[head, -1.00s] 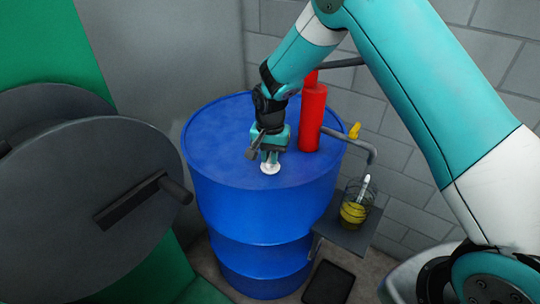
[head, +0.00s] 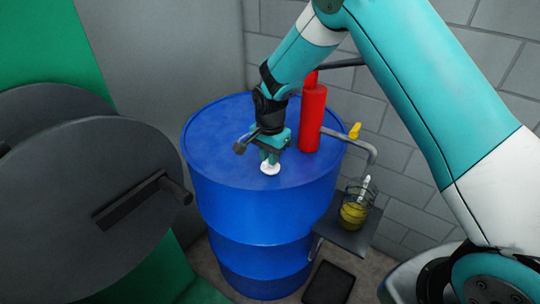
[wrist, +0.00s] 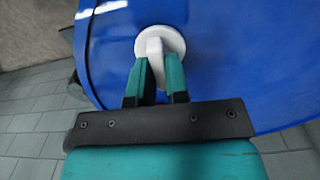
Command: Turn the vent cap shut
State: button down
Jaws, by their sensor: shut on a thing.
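The vent cap (head: 270,169) is a small white disc on the top of a blue drum (head: 265,215), near the drum's front edge. In the wrist view the vent cap (wrist: 160,40) shows a raised white grip bar across its middle. My gripper (head: 270,158) points down over the cap. In the wrist view my gripper (wrist: 158,80) has its two teal fingers shut on the cap's bar, one on each side. The fingers hide part of the bar and the near rim of the cap.
A red pump (head: 313,115) stands on the drum behind my gripper. Its grey spout with a yellow lever (head: 355,130) reaches over a glass jar (head: 356,208) on a small shelf (head: 343,235). A large dark reel with a crank (head: 140,200) stands at the left.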

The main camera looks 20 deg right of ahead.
jog(key=shift+w+r, duration=0.1)
jog(key=c, duration=1.1)
grip_release()
notch_tip(320, 180, up, 17)
jog(key=shift+r+b, duration=0.2)
jog(key=shift+b, duration=0.7)
jog(key=s+a+r+n+y, duration=0.1)
jog(key=s+n, duration=0.5)
jog(key=s, duration=0.4)
jog(key=s+a+r+n+y, duration=0.1)
jog(key=s+a+n, duration=0.1)
jog(key=s+n, duration=0.4)
jog(key=s+a+r+n+y, duration=0.1)
jog(key=s+n, duration=0.5)
jog(key=s, duration=0.9)
jog(key=shift+a+r+y, duration=0.25)
jog(key=shift+r+y, duration=0.25)
jog(key=shift+y, duration=0.1)
